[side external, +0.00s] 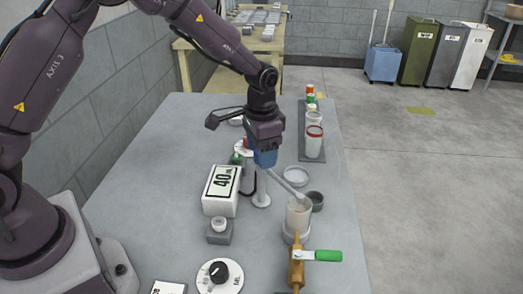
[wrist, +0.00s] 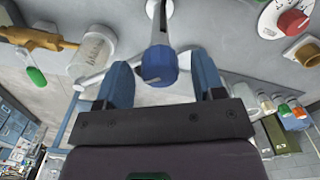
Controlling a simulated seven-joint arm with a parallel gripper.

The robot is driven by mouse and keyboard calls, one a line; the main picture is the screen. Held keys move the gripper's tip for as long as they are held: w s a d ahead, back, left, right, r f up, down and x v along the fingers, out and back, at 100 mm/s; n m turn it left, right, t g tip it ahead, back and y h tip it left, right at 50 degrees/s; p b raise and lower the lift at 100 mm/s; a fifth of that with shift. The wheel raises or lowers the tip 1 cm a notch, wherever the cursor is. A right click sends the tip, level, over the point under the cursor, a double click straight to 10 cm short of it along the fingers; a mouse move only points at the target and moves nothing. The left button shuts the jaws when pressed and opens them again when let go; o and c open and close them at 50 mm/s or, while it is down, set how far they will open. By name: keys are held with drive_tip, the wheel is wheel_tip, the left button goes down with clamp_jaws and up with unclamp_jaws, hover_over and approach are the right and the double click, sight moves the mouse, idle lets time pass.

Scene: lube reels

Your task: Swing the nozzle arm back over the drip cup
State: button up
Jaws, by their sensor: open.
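The nozzle arm is a thin grey tube (side external: 287,186) on a white post (side external: 261,192). In the side view its free end reaches over a clear beaker (side external: 298,217) on a pale stand. My gripper (side external: 265,159) points down above the post. In the wrist view my gripper (wrist: 162,68) is open, with a blue cap (wrist: 158,66) on the post (wrist: 160,22) between its blue fingers. I cannot tell whether either finger touches it. The beaker (wrist: 93,48) shows at left.
A brass valve with a green handle (side external: 327,256) is in front of the beaker. A dial (side external: 219,274) is at the front. A shallow pale dish (side external: 295,177) and a tray of jars (side external: 328,155) lie behind.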

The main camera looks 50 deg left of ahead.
drive_tip(key=shift+f, duration=0.2)
drive_tip(key=shift+c, duration=0.3)
clamp_jaws()
drive_tip(key=n, duration=0.4)
drive_tip(key=shift+n, duration=0.3)
drive_tip(key=n, duration=0.4)
drive_tip(key=shift+r+n, duration=0.1)
drive_tip(key=shift+n, duration=0.2)
